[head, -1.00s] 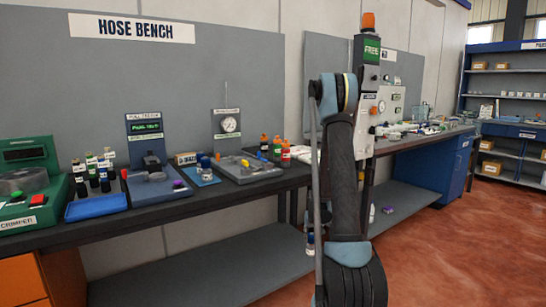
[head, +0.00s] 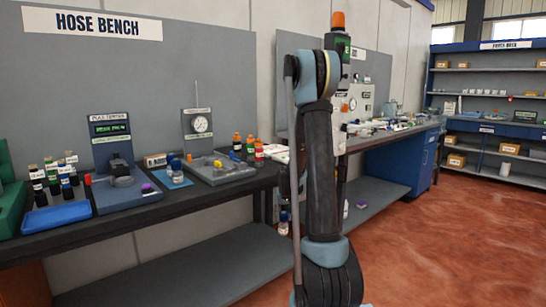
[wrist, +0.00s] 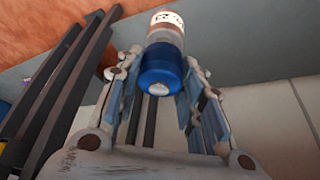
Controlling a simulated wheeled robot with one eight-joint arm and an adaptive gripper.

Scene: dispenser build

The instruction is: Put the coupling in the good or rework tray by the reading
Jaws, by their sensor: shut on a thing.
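My gripper (wrist: 162,75) is shut on a blue-ended cylinder (wrist: 160,68) with a clear grey body and a white printed label. The label is too small to read, and I cannot tell if this is the coupling. In the head view a small blue-topped piece (head: 283,220) shows beside my arm, over the floor; my gripper is mostly hidden there. The tester (head: 112,140) on the hose bench has a lit green screen (head: 110,129), its text unclear. I cannot make out trays labelled good or rework.
The hose bench (head: 115,208) holds a blue tray (head: 57,217), several dark bottles, a gauge stand (head: 198,124) and coloured bottles (head: 250,149). A second bench (head: 395,140) is cluttered at right. Shelves (head: 490,107) stand behind. The red floor at right is clear.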

